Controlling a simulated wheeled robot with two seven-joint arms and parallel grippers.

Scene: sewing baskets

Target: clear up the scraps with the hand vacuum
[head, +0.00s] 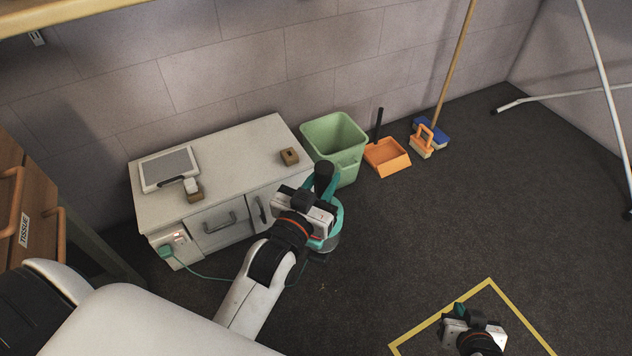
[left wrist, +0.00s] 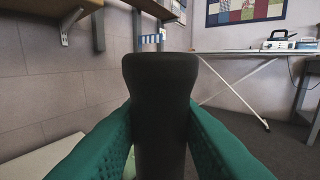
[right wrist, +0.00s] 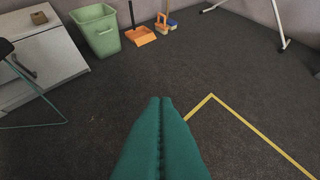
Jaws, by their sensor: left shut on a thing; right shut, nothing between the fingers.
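The hand vacuum (head: 336,236) shows in the head view as a teal and grey body partly hidden by my left gripper, right of the white cabinet. My left gripper (head: 322,184) is shut on its dark upright handle, which stands between the teal fingers (left wrist: 160,125) in the left wrist view (left wrist: 160,85). A thin teal cord (head: 212,278) runs along the floor to a plug (head: 166,252) at the cabinet's front. My right gripper (head: 458,309) is shut and empty above the yellow-taped floor area; its fingers (right wrist: 160,105) touch in the right wrist view. I cannot make out any scraps clearly.
A white cabinet (head: 232,160) stands against the wall. A green bin (head: 335,133), an orange dustpan (head: 387,157) and a brush (head: 421,148) are right of it. Yellow tape (head: 440,316) marks the floor. White stand legs (head: 605,75) are at the right. The middle floor is clear.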

